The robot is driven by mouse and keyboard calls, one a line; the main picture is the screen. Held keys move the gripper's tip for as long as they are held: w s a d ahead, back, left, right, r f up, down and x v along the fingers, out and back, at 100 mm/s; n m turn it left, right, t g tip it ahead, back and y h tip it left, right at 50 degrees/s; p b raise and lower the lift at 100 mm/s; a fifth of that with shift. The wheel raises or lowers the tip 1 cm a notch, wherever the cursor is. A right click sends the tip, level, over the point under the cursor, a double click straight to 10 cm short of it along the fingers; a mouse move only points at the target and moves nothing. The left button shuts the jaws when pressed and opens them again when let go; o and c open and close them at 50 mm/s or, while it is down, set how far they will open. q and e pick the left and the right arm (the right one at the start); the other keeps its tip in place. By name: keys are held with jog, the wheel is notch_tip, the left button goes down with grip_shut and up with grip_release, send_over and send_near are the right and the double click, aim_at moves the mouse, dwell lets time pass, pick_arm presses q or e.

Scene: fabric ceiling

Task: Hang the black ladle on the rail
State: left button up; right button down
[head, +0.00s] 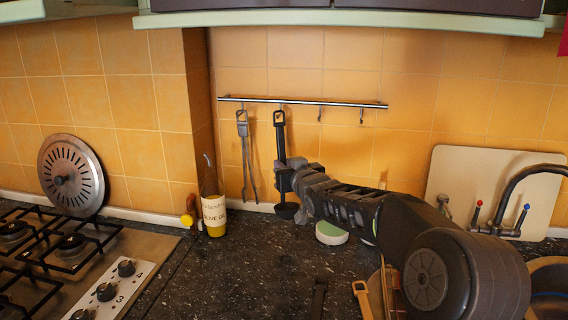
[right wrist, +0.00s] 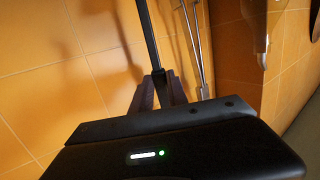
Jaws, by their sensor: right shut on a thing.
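The metal rail (head: 340,104) runs along the tiled wall under the cabinets. The black ladle (head: 280,138) is upright in front of the wall, its looped top end just below the rail at the second position from the left. I cannot tell whether the loop is over a hook. Its bowl (head: 286,211) shows below my gripper. My right gripper (head: 283,179) is shut on the ladle's handle; the handle also shows between the fingers in the right wrist view (right wrist: 148,38). My left gripper is not in view.
Metal tongs (head: 248,152) hang left of the ladle. Two empty hooks (head: 320,115) hang farther right.

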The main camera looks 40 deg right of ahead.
jog(key=shift+w+d+f, duration=0.15)
jog(key=shift+f, duration=0.05)
dwell(0.6)
